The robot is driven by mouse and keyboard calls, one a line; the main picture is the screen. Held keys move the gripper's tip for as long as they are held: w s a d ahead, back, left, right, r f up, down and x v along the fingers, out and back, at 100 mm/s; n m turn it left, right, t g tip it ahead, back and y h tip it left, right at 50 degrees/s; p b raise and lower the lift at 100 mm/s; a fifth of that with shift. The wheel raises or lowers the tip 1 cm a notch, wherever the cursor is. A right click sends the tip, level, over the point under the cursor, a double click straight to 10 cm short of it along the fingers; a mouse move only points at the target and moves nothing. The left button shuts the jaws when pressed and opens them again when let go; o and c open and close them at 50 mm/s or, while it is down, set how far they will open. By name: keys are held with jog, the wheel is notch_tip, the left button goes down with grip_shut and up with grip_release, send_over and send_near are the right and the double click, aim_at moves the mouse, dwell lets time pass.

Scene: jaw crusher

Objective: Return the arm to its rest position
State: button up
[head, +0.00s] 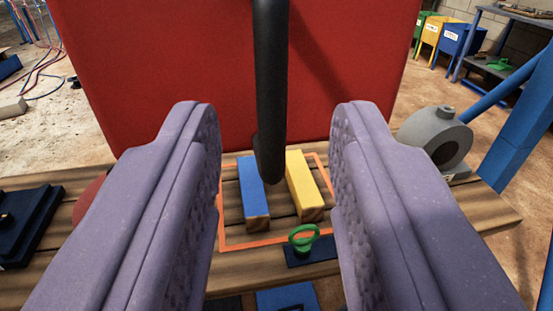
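My gripper (277,165) is in the head view, with two purple padded fingers on the left and right. The fingers stand wide apart and nothing is held between them. Beyond the gap, a wooden bench (490,208) carries a blue block (252,182) and a yellow block (303,178) inside an orange outline (262,242). A black rod (270,80) hangs down in the middle of the view, its lower end appearing near the blocks. I cannot tell how far the rod is from my fingers.
A large red panel (170,70) stands behind the bench. A green ring handle (303,237) sits on a dark plate at the bench front. A grey round housing (437,137) is at right and a dark blue-black part (28,222) at left. Coloured bins (452,40) stand at the back right.

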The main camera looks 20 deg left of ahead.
dwell(0.4)
notch_tip(320, 180, up, 25)
jog(key=s+m+h, duration=0.1)
jog(key=s+h, duration=0.1)
jog(key=h, duration=0.4)
jog(key=s+a+r+m, duration=0.1)
jog(key=s+a+r, duration=0.2)
jog(key=s+r, duration=0.8)
jog(key=s+a+r+m+g, duration=0.1)
jog(key=s+a+r, duration=0.2)
jog(key=s+r, duration=0.8)
jog(key=shift+s+r+m+g, duration=0.3)
jog(key=shift+s+m, duration=0.1)
jog(key=shift+s, duration=0.55)
jog(key=shift+o, duration=0.3)
jog(key=shift+a+f, duration=0.1)
